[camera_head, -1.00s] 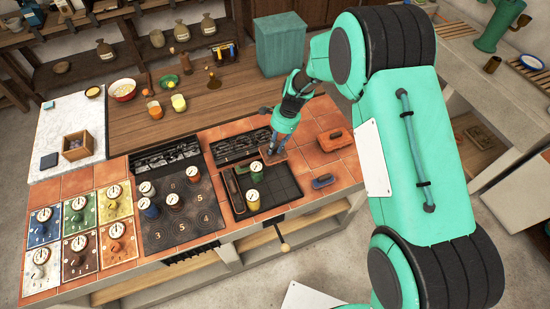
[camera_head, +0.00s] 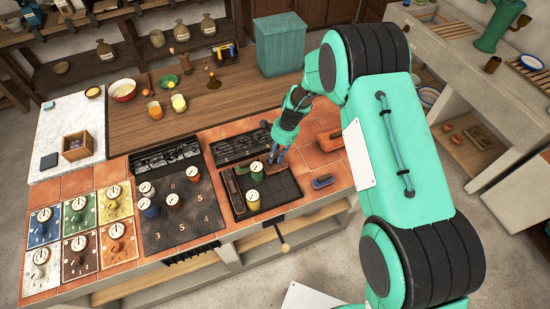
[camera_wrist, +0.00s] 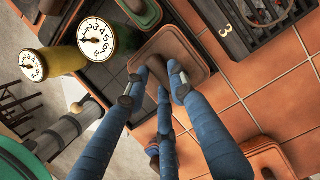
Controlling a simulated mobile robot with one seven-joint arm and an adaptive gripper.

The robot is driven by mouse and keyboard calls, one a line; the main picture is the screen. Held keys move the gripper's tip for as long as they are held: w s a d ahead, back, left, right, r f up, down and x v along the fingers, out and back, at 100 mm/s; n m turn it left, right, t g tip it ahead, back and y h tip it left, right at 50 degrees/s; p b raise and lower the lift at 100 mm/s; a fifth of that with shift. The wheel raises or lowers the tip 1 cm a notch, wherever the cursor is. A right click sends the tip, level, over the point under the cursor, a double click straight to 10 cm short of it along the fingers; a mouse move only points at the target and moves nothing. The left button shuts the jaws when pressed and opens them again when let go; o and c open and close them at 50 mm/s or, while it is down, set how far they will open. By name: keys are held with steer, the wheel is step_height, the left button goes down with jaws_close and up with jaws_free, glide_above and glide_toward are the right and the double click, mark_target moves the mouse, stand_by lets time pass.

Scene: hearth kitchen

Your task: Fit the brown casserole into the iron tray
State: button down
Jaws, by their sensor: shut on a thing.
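The brown casserole (camera_wrist: 192,45) is a rounded rectangular dish with a lighter rim, seen close in the wrist view. In the head view it (camera_head: 275,168) shows small at the tray's upper right part. My gripper (camera_wrist: 160,84) is shut on its dark handle between blue fingers; in the head view the gripper (camera_head: 276,153) points down at it. The iron tray (camera_head: 282,187) is dark with a grid of lines, set in the tiled counter. In the wrist view the casserole overlaps the tray's edge (camera_wrist: 100,77). I cannot tell whether it touches the tray.
A yellow pot (camera_head: 253,201) and a green pot (camera_head: 253,177), both with white dials, stand in the tray. A long brown piece (camera_head: 235,187) lies along its left side. A blue dish (camera_head: 322,182) and an orange dish (camera_head: 336,138) sit on the tiles to the right.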

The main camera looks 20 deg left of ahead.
steer(key=shift+f, duration=0.75)
steer(key=shift+f, duration=0.1)
steer(key=c, duration=1.5)
jaws_free()
steer(key=v, duration=1.2)
steer(key=shift+w, duration=0.1)
steer(key=shift+r, duration=0.2)
